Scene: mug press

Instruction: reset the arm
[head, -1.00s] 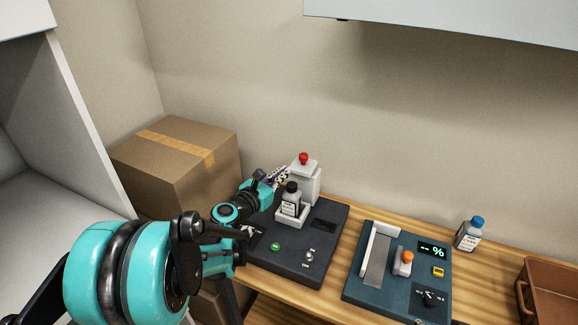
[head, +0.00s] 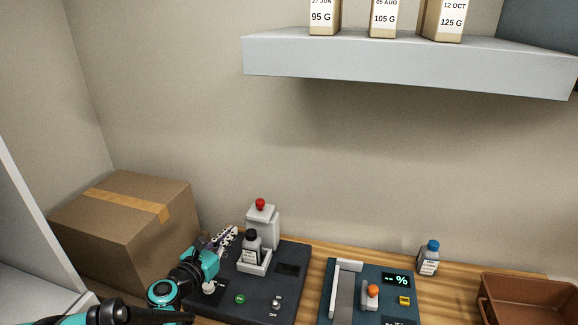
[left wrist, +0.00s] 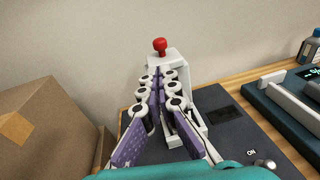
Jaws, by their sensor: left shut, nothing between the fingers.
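My left gripper (head: 230,236) is at the left side of the dark device (head: 283,290), above its left edge. In the left wrist view its two purple-padded fingers (left wrist: 157,80) meet at the tips with nothing between them. A black-capped bottle (head: 252,247) stands in the white holder (head: 254,267) on the dark device, right of the gripper in the head view. In the left wrist view my fingers hide most of the holder. A white block with a red knob (head: 260,204) stands behind it. My right gripper is not in view.
A cardboard box (head: 120,220) stands left of the gripper. A teal device (head: 345,293) with a display, a blue-capped bottle (head: 428,260) and a brown tray (head: 530,287) are to the right. A shelf (head: 400,68) with several labelled bags hangs above.

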